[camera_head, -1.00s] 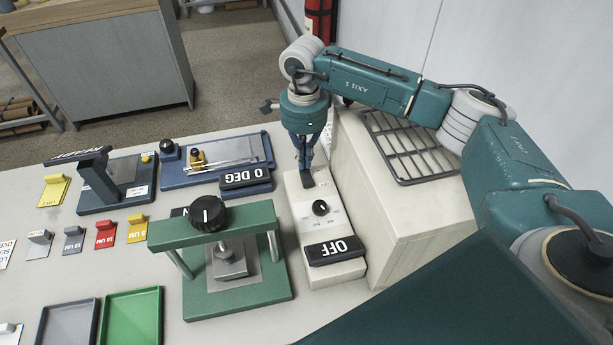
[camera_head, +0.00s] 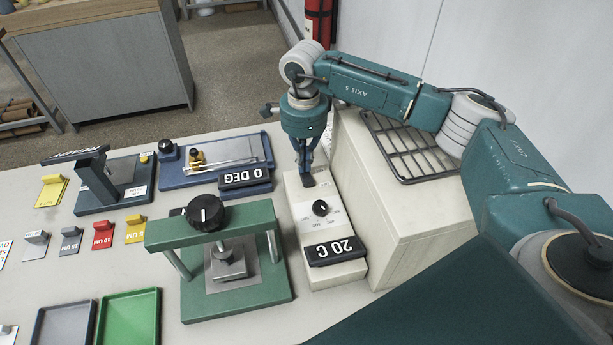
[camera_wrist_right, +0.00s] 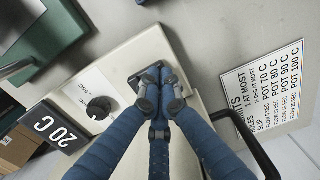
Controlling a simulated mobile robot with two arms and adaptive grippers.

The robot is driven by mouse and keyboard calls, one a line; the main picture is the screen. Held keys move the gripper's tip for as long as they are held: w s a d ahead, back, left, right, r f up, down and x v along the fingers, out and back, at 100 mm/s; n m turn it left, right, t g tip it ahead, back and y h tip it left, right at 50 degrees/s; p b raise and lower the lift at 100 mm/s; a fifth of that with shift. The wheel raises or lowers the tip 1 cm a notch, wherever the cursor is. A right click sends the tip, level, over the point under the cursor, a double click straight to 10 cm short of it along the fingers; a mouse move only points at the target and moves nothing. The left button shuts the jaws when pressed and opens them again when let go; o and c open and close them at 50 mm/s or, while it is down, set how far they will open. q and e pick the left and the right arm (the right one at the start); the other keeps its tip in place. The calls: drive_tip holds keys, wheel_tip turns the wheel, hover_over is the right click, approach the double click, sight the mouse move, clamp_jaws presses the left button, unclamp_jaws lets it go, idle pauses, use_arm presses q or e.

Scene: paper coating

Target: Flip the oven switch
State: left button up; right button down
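The oven control box (camera_head: 346,276) is cream, with a black knob (camera_head: 320,208) and a black display (camera_head: 335,250) reading "20 C". The switch (camera_head: 308,180) is a small dark piece at the box's far end. My right gripper (camera_head: 306,170) points down at the switch, its fingertips at or touching it. In the right wrist view the fingers (camera_wrist_right: 158,80) are closed together over the dark switch plate (camera_wrist_right: 136,80) and hide most of the switch. The knob (camera_wrist_right: 99,107) and display (camera_wrist_right: 55,127) show there too. My left gripper is not in view.
The cream oven body (camera_head: 420,220) with a black rack (camera_head: 408,147) on top stands right of the control box. A green press (camera_head: 215,235) stands close on its left. A blue plate device (camera_head: 215,160) reading "0 DEG" lies behind. A printed sign (camera_wrist_right: 268,85) shows in the wrist view.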

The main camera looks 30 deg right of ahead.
drive_tip(key=shift+s+f, duration=0.1)
drive_tip(key=shift+f, duration=0.15)
drive_tip(key=shift+r+p, duration=1.85)
drive_tip(key=shift+r, duration=1.75)
drive_tip(key=shift+f, duration=0.1)
